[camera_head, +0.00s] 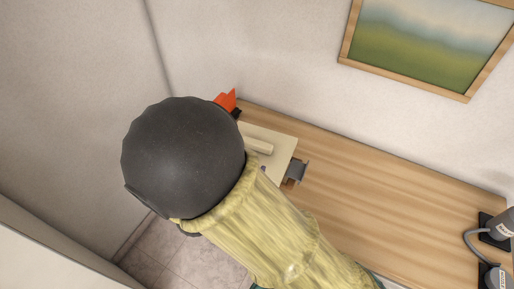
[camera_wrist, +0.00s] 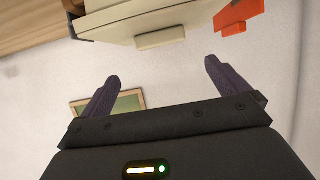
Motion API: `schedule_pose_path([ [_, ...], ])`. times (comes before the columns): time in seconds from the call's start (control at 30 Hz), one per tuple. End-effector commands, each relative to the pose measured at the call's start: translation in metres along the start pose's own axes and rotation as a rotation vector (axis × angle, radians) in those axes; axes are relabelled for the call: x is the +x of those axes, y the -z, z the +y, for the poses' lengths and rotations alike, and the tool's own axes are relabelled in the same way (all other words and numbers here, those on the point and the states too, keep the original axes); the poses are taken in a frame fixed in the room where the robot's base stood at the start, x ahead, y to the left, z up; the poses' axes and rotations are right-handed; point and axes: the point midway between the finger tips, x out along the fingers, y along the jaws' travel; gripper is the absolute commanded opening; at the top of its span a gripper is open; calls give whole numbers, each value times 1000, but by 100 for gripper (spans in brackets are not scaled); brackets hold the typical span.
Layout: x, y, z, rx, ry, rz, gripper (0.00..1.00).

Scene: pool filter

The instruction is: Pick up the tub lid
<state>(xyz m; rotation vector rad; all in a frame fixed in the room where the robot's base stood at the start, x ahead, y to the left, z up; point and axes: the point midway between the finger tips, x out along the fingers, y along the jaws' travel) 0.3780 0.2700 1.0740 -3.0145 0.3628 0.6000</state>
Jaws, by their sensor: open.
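A cream, flat-topped piece with a raised bar, which looks like the tub lid (camera_head: 283,146), is on the wooden counter in the head view, partly hidden behind my arm. In the wrist view, the cream lid (camera_wrist: 185,14) shows at the top edge, with its bar (camera_wrist: 160,38) facing my gripper. My gripper (camera_wrist: 162,70) is open, its two purple fingers apart with nothing between them. The bar is a little beyond the fingertips and apart from them. My arm hides most of the gripper in the head view. I cannot tell where lid and tub meet.
An orange piece (camera_head: 227,100) is beside the lid at the wall; it also shows in the wrist view (camera_wrist: 238,17). A dark grey clip (camera_head: 297,171) is at the lid's right side. The wooden counter (camera_head: 390,190) is clear to the right, up to dark grey fittings (camera_head: 497,228).

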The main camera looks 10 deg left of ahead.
Motion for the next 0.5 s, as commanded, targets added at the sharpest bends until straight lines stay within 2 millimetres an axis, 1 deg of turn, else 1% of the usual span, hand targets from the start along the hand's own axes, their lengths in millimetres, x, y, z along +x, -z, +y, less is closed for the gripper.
schedule_pose_path([
  [0.03, 10, 1, 1, -1, -5, 1, 100],
  [0.3, 58, 1, 1, -1, -5, 1, 100],
  [0.4, 74, 1, 1, -1, -5, 0, 100],
  [0.5, 85, 1, 1, -1, -3, 0, 100],
])
